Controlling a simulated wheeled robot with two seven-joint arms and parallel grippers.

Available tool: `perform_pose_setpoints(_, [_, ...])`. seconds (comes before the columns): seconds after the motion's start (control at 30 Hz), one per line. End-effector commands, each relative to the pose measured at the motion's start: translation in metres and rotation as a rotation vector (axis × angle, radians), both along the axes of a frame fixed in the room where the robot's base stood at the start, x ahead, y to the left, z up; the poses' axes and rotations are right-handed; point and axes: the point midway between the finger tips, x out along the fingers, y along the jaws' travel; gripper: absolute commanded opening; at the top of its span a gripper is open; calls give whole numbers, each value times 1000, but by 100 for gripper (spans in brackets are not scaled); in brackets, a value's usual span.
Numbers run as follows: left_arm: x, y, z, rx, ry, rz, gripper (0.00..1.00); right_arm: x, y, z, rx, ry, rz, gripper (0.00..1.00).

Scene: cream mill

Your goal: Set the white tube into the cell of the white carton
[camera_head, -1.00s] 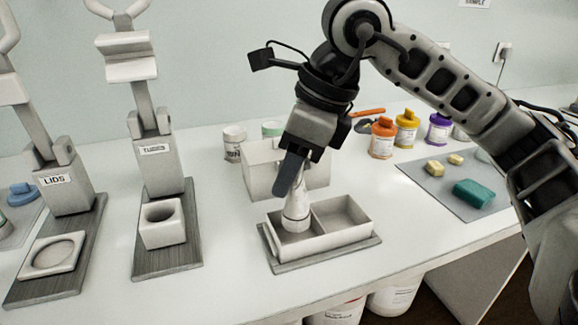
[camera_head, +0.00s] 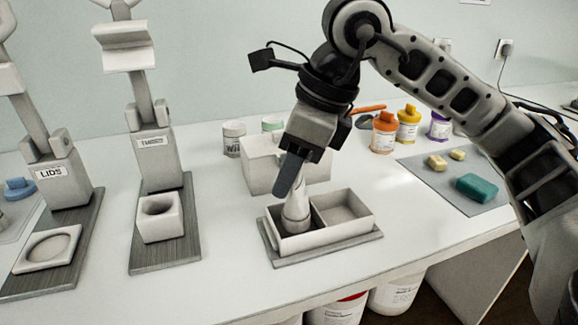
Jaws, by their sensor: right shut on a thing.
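The white carton (camera_head: 345,237) sits on a grey board (camera_head: 330,252) at the middle of the bench and has two cells side by side. The white tube (camera_head: 296,213) stands roughly upright in the left cell, its lower end hidden behind the carton's front wall. My right gripper (camera_head: 289,183) reaches down from above and is shut on the tube's top. I cannot tell whether the tube touches the cell floor. The right cell is empty. My left gripper is not in view.
A white box (camera_head: 262,168) stands just behind the carton. Two lever presses, one labelled LIDS (camera_head: 52,172) and one labelled TUBES (camera_head: 152,141), stand at left. Jars with orange (camera_head: 384,135), yellow and purple lids stand at back right, near a grey mat (camera_head: 443,190) with soap-like blocks.

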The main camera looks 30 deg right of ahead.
Motion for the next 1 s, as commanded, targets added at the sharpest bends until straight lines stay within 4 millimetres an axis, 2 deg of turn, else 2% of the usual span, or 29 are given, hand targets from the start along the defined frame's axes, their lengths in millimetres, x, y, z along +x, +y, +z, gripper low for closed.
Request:
perform_pose_setpoints(0.57, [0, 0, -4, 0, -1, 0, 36, 0, 0, -4, 0, 0, 0, 0])
perform_pose_setpoints(1.0, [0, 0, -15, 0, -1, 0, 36, 0, 0, -16, -1, 1, 0, 0])
